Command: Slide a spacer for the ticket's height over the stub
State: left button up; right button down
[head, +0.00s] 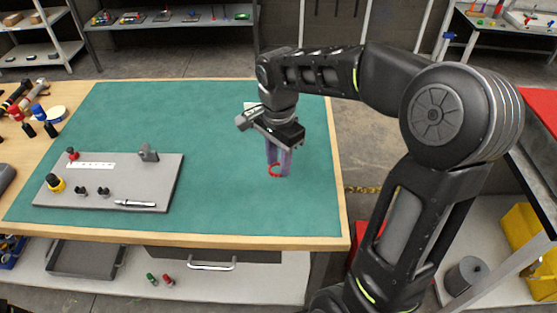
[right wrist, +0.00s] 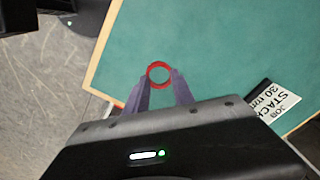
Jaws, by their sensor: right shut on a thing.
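My right gripper (head: 279,172) points down over the right part of the green mat, its purple fingers shut on a red ring-shaped spacer (head: 274,170). In the right wrist view the red spacer (right wrist: 159,74) sits between the fingertips (right wrist: 160,80), its hole open and showing green mat. I cannot tell how high it is above the mat. The ticket (right wrist: 275,104) lies on the mat and reads "JOB STACK 30 mm"; in the head view the arm mostly covers it. I cannot pick out the stub with certainty. My left gripper is out of view.
A grey board (head: 120,180) on the mat's left carries a red knob, a yellow-and-black knob, a grey bracket, small black pieces and a silver pen-like item. Tools lie at the table's left edge. The mat (head: 200,120) between board and gripper is clear.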

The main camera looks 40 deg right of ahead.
jog(key=w+a+f+n, duration=0.1)
jog(key=w+a+n, duration=0.2)
jog(key=a+n, duration=0.1)
jog(key=w+a+f+n, duration=0.2)
jog(key=w+a+n, duration=0.2)
jog(key=n, duration=0.3)
jog(key=w+a+f+n, duration=0.2)
jog(key=w+a+n, duration=0.1)
jog(key=a+n, duration=0.2)
jog(key=shift+w, duration=0.15)
